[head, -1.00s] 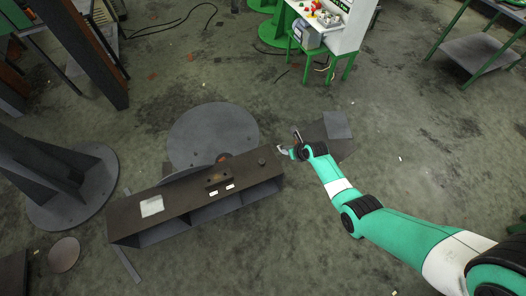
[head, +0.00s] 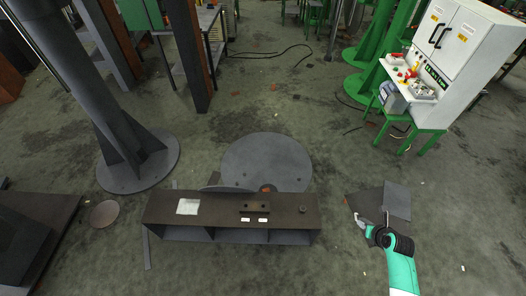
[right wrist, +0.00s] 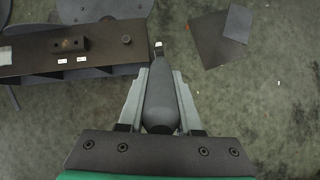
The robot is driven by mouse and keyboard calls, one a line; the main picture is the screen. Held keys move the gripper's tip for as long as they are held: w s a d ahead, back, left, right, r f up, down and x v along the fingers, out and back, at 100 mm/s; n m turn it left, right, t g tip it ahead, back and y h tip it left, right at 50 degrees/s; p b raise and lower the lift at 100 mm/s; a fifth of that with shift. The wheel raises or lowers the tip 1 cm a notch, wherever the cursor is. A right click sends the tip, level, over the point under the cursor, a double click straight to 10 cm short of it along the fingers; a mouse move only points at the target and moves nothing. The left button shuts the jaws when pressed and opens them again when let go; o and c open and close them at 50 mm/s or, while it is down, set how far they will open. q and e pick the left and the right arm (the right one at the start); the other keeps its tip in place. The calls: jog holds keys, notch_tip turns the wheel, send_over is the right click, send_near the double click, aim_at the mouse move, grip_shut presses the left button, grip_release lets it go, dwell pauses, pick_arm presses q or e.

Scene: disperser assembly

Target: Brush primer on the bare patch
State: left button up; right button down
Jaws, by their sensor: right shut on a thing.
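A dark brown box beam (head: 280,213) with open compartments along its front lies low across the middle of the head view. The pale, nearly white bare patch (head: 188,206) is on its top face, toward the left end. My right gripper (head: 368,228) is to the right of the beam, apart from it. In the right wrist view, its jaws (right wrist: 160,100) are shut on the dark grey handle of a brush-like tool (right wrist: 160,98), with a small pale tip pointing away. My left gripper is not in view.
A small block (head: 255,208), two white labels and a round knob sit on the beam top. A round grey plate (head: 268,160) lies behind it. Flat plates (head: 397,200) lie near my right gripper. A grey column (head: 85,90) stands left; a white cabinet (head: 465,50) stands back right.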

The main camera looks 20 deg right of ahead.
notch_tip(320, 180, up, 18)
jog(key=p, duration=1.7)
jog(key=shift+f, duration=0.15)
